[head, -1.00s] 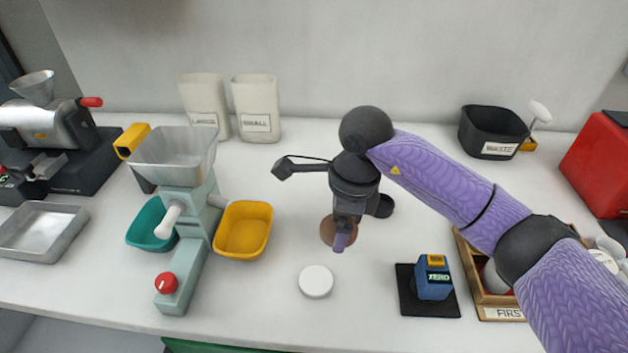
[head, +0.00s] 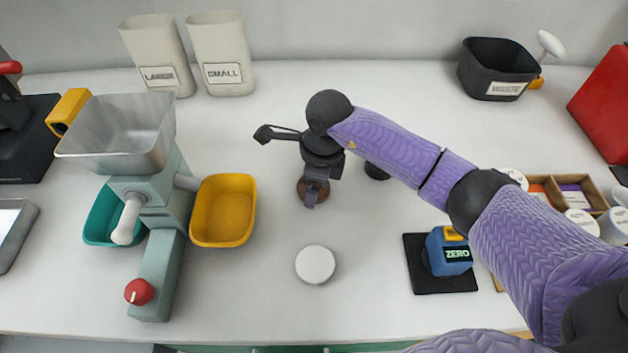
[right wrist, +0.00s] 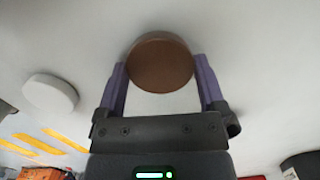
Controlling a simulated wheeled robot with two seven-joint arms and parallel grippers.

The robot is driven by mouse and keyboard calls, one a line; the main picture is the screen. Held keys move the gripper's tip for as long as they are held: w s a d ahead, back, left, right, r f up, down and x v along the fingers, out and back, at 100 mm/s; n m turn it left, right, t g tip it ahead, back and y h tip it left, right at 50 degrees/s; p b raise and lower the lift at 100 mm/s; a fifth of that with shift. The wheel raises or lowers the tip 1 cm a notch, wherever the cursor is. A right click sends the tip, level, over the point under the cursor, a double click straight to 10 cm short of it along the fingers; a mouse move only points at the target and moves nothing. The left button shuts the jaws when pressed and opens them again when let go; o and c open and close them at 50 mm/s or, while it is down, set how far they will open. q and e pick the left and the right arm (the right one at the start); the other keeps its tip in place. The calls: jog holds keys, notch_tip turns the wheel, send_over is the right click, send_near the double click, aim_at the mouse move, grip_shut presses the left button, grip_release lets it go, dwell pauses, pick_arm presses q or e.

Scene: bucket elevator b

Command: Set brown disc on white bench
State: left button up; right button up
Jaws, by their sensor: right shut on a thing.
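The brown disc (right wrist: 161,63) sits between the two purple fingers of my right gripper (right wrist: 160,80), which is shut on it. In the head view the brown disc (head: 306,193) shows only partly, below my right gripper (head: 312,190). The white bench (head: 370,285) lies beneath; I cannot tell whether the disc touches it. My left gripper is not in view.
A white disc (head: 315,264) lies on the bench in front of the gripper. A yellow tray (head: 224,210) and a grey-green machine (head: 158,270) stand to the left. A blue ZERO device (head: 447,252) on a black pad is to the right. Bench between is clear.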

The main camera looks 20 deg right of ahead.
jog(key=shift+f, duration=0.1)
jog(key=o, duration=1)
jog(key=shift+r, duration=0.2)
notch_tip(320, 180, up, 12)
jog(key=d+p, duration=0.1)
jog(key=p, duration=0.1)
jog(key=shift+s+d+p, duration=0.15)
jog(key=shift+s+p, duration=0.2)
jog(key=shift+p, duration=0.05)
